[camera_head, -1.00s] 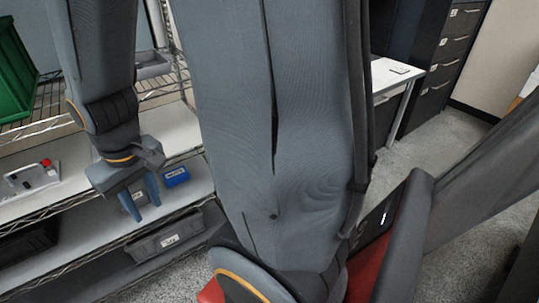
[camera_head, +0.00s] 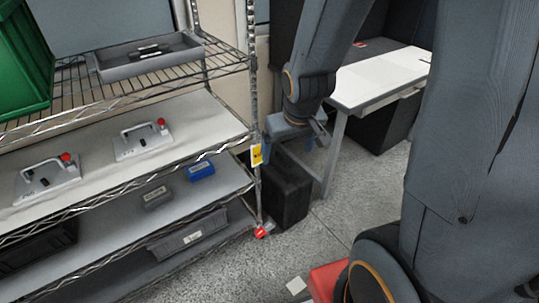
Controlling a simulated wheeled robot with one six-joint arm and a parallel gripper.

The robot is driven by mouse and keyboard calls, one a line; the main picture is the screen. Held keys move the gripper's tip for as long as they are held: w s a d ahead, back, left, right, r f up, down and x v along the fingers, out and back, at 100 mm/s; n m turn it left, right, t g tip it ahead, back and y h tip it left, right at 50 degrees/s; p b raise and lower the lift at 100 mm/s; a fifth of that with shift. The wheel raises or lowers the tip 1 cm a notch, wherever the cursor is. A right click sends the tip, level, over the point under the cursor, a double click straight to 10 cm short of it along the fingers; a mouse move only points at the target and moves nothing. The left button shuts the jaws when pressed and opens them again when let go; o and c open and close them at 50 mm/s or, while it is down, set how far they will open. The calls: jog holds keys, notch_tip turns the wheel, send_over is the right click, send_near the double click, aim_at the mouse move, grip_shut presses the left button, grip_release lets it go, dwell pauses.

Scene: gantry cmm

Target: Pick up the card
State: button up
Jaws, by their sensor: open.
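A small pale flat square (camera_head: 296,286) lies on the carpet near the bottom of the head view; it looks like a card. A small yellow tag (camera_head: 256,154) with dark marks is at the right front post of the wire shelf, and I cannot tell which of the two is the card.
The wire shelf (camera_head: 225,137) fills the left, with handled white devices (camera_head: 143,139), a blue box (camera_head: 201,170), a grey tray (camera_head: 150,57) and a green bin (camera_head: 20,60). A dark bin (camera_head: 286,190) stands beside a white desk (camera_head: 375,80). Carpet is open at the lower middle.

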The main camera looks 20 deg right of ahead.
jog(key=w+d+f+n+t+y+b, duration=0.15)
jog(key=w+f+t+b, duration=0.45)
jog(key=w+f, duration=0.8)
jog(key=n+t+y+b, duration=0.2)
jog(key=t+y+b, duration=0.2)
jog(key=t+b, duration=0.25)
send_near(255, 142)
jog(key=w+f, duration=0.2)
jog(key=w, duration=0.2)
jog(key=shift+m, duration=0.25)
jog(key=shift+x, duration=4.05)
jog(key=shift+a, duration=0.1)
jog(key=shift+c, duration=0.4)
jog(key=shift+s, duration=0.1)
jog(key=c, duration=1.1)
